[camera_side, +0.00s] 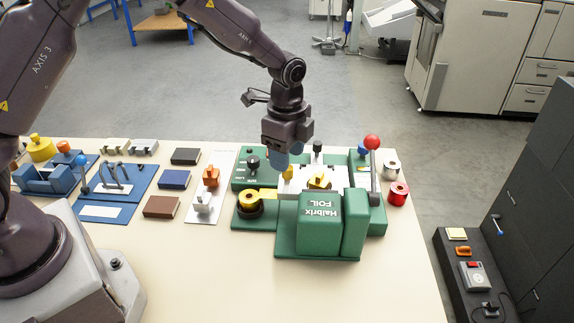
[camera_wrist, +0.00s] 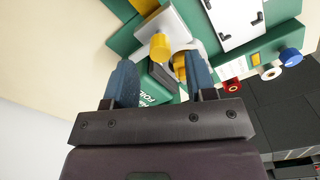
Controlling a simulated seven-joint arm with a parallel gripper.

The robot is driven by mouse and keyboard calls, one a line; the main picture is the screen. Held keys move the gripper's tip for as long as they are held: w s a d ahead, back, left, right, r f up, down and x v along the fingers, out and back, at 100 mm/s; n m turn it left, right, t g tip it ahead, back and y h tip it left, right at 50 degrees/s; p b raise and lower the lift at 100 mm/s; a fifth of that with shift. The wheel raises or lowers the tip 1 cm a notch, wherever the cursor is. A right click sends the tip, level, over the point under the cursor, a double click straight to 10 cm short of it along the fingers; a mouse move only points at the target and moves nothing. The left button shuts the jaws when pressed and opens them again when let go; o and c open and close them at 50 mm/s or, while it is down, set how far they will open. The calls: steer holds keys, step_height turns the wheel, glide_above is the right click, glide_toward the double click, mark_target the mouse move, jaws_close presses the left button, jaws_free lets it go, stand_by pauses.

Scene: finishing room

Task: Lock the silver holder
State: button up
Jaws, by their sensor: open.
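The silver holder appears to be the pale silver block (camera_side: 303,184) on the green foil machine (camera_side: 318,225); in the wrist view it shows as a pale plate (camera_wrist: 172,20). A yellow knob (camera_side: 288,172) stands at its left end; it also shows in the wrist view (camera_wrist: 159,48). A second yellow part (camera_side: 320,180) sits toward the middle, partly hidden by a finger in the wrist view (camera_wrist: 179,66). My gripper (camera_side: 284,158) is open, its blue fingers pointing down just above the left yellow knob. Contact cannot be told. Nothing is held.
A red-ball lever (camera_side: 372,143) rises at the machine's right. A gold foil roll (camera_side: 249,201) and black knob (camera_side: 253,162) lie left. Red (camera_side: 398,193) and silver (camera_side: 391,168) rolls stand right. An orange-handled stamp (camera_side: 211,177) stands farther left. The front of the table (camera_side: 230,285) is clear.

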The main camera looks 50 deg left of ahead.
mark_target(287, 182)
steer(key=shift+f, duration=1.75)
steer(key=c, duration=0.9)
steer(key=shift+c, duration=0.2)
